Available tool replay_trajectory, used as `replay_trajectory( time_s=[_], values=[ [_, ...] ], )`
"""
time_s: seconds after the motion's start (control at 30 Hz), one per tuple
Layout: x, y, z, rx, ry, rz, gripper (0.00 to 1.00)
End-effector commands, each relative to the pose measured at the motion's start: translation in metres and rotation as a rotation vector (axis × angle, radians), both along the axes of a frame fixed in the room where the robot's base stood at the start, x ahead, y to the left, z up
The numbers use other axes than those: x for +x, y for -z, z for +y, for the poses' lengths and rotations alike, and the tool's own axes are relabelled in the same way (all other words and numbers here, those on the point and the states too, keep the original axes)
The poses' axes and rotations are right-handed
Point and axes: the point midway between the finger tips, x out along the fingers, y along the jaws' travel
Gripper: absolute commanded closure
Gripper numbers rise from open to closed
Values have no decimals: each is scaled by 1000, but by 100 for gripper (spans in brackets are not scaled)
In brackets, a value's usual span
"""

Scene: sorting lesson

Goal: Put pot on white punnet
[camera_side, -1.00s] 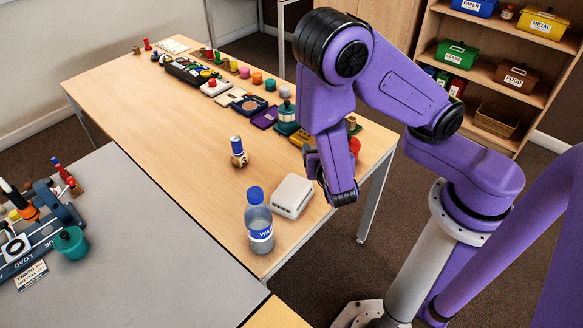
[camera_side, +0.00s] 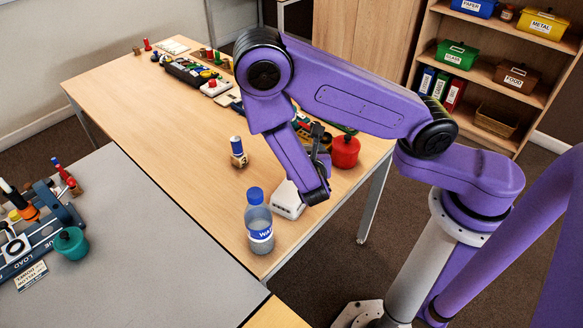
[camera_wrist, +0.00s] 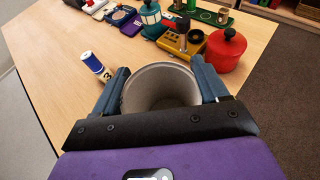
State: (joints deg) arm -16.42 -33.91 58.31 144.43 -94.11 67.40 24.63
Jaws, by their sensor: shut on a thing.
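My gripper (camera_wrist: 165,82) is shut on a pale grey, round, open-mouthed pot (camera_wrist: 160,80), seen between its two blue-grey fingers in the wrist view. In the side view my gripper (camera_side: 319,150) is mostly behind my arm, and the held pot cannot be made out. The white punnet (camera_side: 284,197) is a pale box near the table's front edge. My wrist overlaps its right side in the side view. I cannot tell the gap between pot and punnet. The punnet does not show in the wrist view.
A water bottle (camera_side: 259,230) stands close to the punnet's left. A blue-topped numbered bottle (camera_side: 238,152) stands behind it. A red lidded pot (camera_side: 345,151) stands at the table's right edge, also seen in the wrist view (camera_wrist: 228,50).

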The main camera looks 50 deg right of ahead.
Motion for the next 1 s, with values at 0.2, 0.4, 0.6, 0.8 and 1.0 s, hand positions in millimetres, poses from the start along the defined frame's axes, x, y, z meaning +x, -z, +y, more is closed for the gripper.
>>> replay_trajectory(
  time_s=[0.2, 0.4, 0.6, 0.8, 1.0],
  values=[
    [14, 20, 1, 2, 5, 1, 55],
    [30, 39, 3, 2, 2, 0, 55],
    [38, 52, 4, 1, 1, 2, 55],
    [38, 73, 4, 1, 1, 2, 55],
    [38, 78, 5, 3, 1, 0, 55]
  ],
)
